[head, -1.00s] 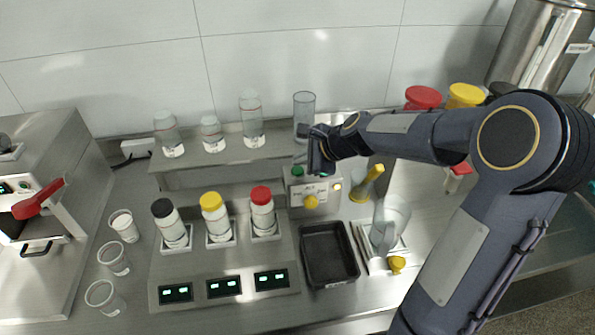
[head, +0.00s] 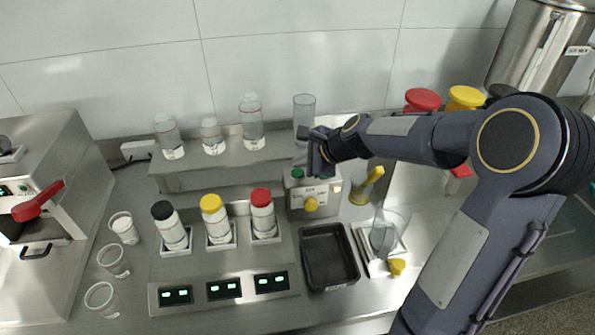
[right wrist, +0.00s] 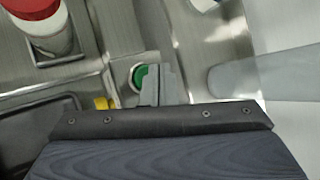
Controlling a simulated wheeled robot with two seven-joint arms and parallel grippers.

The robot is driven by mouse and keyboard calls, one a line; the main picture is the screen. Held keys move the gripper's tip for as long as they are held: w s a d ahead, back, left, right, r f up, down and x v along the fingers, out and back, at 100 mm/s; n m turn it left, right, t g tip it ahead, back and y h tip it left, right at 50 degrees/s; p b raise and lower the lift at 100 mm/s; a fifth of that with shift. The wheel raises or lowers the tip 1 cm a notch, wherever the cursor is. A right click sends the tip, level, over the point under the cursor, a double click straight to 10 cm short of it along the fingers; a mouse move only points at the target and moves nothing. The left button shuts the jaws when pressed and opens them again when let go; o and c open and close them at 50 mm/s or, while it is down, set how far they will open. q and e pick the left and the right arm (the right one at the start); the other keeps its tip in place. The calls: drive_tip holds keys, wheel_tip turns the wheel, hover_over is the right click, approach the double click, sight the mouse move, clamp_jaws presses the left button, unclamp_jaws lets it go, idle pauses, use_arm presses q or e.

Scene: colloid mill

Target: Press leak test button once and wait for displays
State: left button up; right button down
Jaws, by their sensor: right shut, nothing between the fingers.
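The leak test box (head: 315,200) stands on the bench right of the white bottles. A green button (head: 297,174) is on its top, and a yellow knob (head: 311,204) is on its front. My right gripper (head: 306,163) is shut and empty, pointing down close over the green button. In the right wrist view the green button (right wrist: 139,77) shows just left of the closed fingertips (right wrist: 159,80); I cannot tell whether they touch it. Three displays, left (head: 175,295), middle (head: 224,288) and right (head: 271,281), glow with green marks too small to read. My left gripper is out of view.
Bottles with black (head: 169,224), yellow (head: 215,218) and red (head: 262,213) caps stand in holders. A black tray (head: 328,284) lies before the box. A clear cylinder (head: 304,108) stands behind my gripper. Several cups (head: 113,261) stand at left.

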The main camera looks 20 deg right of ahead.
sight(302, 173)
idle(0.8)
drive_tip(key=shift+f+b, duration=0.35)
drive_tip(key=shift+f, duration=0.05)
drive_tip(key=shift+f+b, duration=0.45)
drive_tip(key=shift+f, duration=0.1)
idle(0.5)
drive_tip(key=shift+r, duration=0.1)
drive_tip(key=shift+r+p, duration=0.85)
drive_tip(key=shift+p, duration=0.1)
wheel_tip(302, 173, up, 5)
drive_tip(key=p, duration=0.5)
drive_tip(key=shift+r, duration=0.1)
